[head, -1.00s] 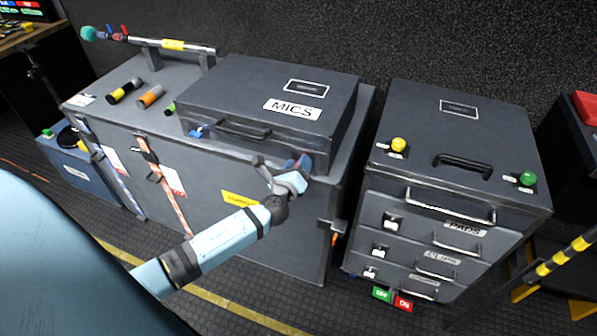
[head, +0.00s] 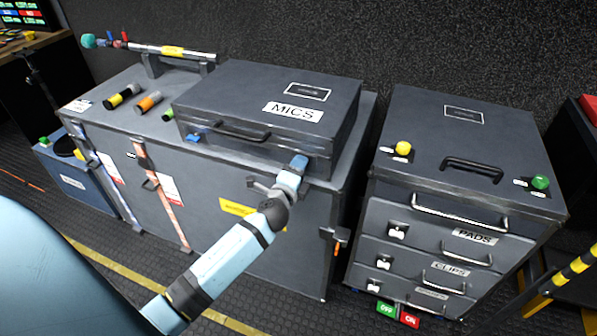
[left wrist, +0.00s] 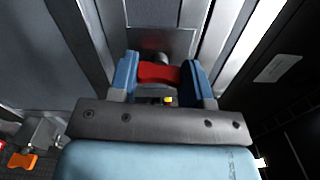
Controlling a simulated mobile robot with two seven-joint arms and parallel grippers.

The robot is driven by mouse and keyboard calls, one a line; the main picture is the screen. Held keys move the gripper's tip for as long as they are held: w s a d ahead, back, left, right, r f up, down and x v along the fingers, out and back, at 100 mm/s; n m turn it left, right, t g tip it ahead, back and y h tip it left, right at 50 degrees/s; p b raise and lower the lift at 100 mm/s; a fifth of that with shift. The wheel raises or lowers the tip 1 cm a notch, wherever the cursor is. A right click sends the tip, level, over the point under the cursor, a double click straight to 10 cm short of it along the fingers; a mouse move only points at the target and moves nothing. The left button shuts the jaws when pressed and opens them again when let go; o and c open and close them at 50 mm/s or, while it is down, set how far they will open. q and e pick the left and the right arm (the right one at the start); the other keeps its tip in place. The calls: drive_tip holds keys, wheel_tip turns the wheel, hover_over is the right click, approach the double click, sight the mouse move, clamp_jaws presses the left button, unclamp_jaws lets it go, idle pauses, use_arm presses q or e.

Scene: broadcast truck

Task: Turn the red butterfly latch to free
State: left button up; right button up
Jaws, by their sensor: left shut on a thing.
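The red butterfly latch (left wrist: 158,73) shows in the left wrist view, between the two blue fingertips. My left gripper (left wrist: 160,76) is shut on it, one finger on each side. In the head view my left gripper (head: 297,165) reaches the front right of the dark grey MICS case (head: 240,95). The red latch is hidden there behind the gripper. A blue latch (head: 193,138) shows at the left of the same case front. My right gripper is not in view.
The MICS case lies on a large grey trunk (head: 215,170). A drawer cabinet (head: 455,130) with yellow (head: 403,148) and green (head: 540,182) knobs stands to the right, across a narrow gap. An orange-tagged latch (head: 337,246) hangs on the trunk's right corner.

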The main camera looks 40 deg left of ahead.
use_arm(q)
drive_tip(key=shift+n, duration=0.3)
drive_tip(key=o, duration=0.9)
drive_tip(key=v, duration=1.3)
drive_tip(key=shift+s+f+b, duration=0.1)
drive_tip(key=shift+s+b, duration=0.3)
